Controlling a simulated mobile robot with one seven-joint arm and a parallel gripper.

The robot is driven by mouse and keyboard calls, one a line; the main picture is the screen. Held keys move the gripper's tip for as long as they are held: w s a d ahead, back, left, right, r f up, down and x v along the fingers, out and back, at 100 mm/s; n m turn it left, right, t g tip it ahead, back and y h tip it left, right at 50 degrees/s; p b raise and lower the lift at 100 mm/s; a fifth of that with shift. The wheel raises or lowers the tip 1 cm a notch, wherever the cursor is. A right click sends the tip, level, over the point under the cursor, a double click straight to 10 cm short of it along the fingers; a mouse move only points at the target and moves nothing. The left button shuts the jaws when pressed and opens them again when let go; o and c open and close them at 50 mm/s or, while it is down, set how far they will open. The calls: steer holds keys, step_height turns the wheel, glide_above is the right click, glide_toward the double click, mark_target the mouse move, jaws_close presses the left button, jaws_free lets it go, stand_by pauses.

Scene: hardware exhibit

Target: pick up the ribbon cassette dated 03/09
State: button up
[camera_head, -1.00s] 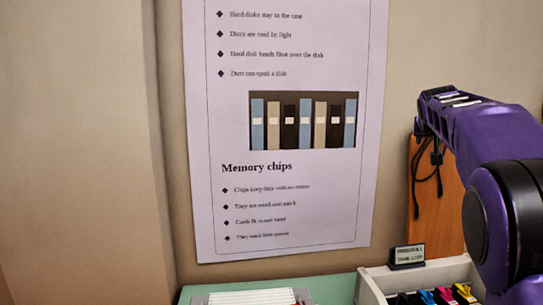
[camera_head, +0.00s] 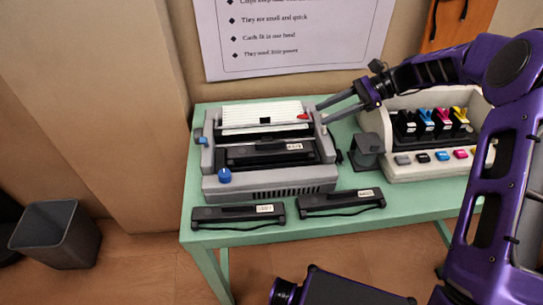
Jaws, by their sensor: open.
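Three black ribbon cassettes are in view, each with a small white label too small to read, so I cannot tell which is dated 03/09. One cassette (camera_head: 262,158) sits in the grey printer (camera_head: 270,186). A second cassette (camera_head: 236,214) lies at the table's front left edge. A third cassette (camera_head: 338,200) lies to its right, in front of the printer's right corner. My gripper (camera_head: 322,112) points left over the printer's back right side, above and behind the cassettes. Its two fingers are apart, with nothing visible between them.
A dark bin (camera_head: 57,235) stands on the floor at left. The wall is close behind.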

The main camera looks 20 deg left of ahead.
mark_target(259, 143)
steer(key=shift+m+g+y, duration=0.3)
steer(key=shift+m+y, duration=0.1)
steer(key=shift+m, duration=0.3)
steer(key=x, duration=0.6)
steer(key=s+x, duration=0.1)
steer(key=x, duration=0.6)
steer(key=b+x, duration=0.1)
steer(key=x, duration=0.5)
steer(key=shift+s+d, duration=0.15)
steer(key=shift+s, duration=0.35)
jaws_close()
